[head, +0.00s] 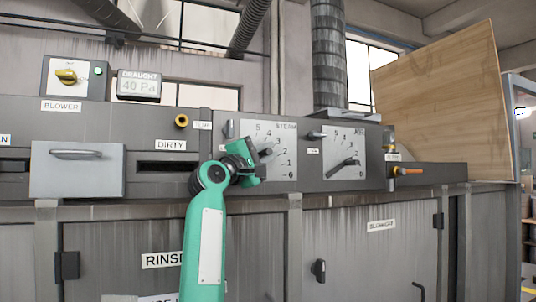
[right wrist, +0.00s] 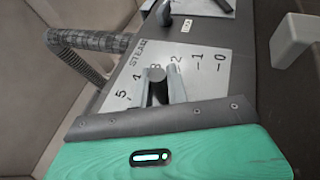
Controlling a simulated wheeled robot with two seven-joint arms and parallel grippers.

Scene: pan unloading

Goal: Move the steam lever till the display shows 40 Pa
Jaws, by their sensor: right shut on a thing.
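The steam dial plate (head: 287,168) is on the front of the grey machine, marked 0 to 5. Its dark steam lever (head: 266,152) points up and to the right, near the marks 2 and 3. My right gripper (head: 252,160) is at the dial, shut on the lever. In the right wrist view the lever (right wrist: 157,90) stands between the two fingers of the gripper (right wrist: 158,82), its round end by the 3. The draught display (head: 139,87) reads 40 Pa. My left gripper is not in view.
The air dial (head: 344,145) with its own lever is to the right of the steam dial. A blower box (head: 75,77) with a yellow knob stands on the left. A drawer (head: 77,170) juts out at the left, and a wooden board (head: 440,95) stands at the right.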

